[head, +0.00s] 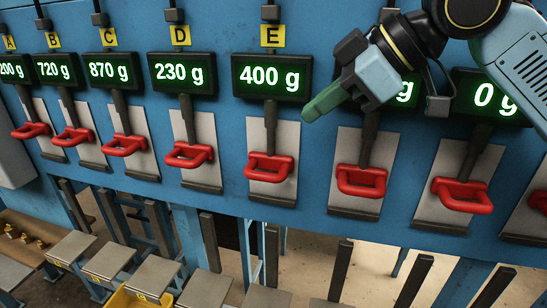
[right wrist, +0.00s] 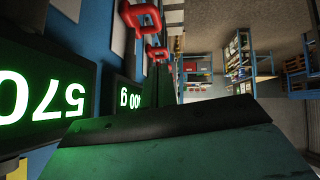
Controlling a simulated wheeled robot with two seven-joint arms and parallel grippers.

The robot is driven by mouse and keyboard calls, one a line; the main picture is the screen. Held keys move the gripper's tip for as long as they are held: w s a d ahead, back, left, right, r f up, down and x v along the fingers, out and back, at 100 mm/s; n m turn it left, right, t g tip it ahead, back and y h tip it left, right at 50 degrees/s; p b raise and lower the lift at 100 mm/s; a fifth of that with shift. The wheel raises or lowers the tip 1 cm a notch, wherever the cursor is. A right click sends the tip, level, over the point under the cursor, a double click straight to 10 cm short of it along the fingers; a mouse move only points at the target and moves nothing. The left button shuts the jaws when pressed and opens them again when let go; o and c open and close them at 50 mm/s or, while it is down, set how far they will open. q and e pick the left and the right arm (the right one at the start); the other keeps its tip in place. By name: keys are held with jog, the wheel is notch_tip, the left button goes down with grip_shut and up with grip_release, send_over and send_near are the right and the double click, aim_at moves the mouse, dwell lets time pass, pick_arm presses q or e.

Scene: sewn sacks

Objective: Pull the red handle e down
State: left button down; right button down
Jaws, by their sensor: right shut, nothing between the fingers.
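The red handle e (head: 269,167) is a red loop at the lower end of a dark lever on a grey plate, below the yellow E label (head: 272,36) and the display reading 400 g (head: 272,77). My right gripper (head: 310,110) is shut and empty, its green fingers in front of the panel just right of the E display. It is above and to the right of handle e, apart from it. In the right wrist view a green finger (right wrist: 180,150) fills the bottom. My left gripper is not in view.
Similar red handles hang on both sides, such as the one under D (head: 189,155) and the one to the right (head: 361,181). Grey platforms (head: 150,275) stand below at the lower left. Shelves (right wrist: 240,60) show far off in the right wrist view.

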jog(key=shift+a+f, duration=0.1)
jog(key=p, duration=0.2)
send_over(258, 172)
jog(key=s+d, duration=0.2)
notch_tip(258, 172, down, 7)
jog(key=f, duration=0.2)
jog(key=shift+w+d+f, duration=0.25)
jog(key=shift+d+f, duration=0.05)
jog(key=shift+f, duration=0.05)
jog(key=shift+d+f, duration=0.15)
jog(key=shift+f, duration=0.35)
jog(key=shift+w+f, duration=0.1)
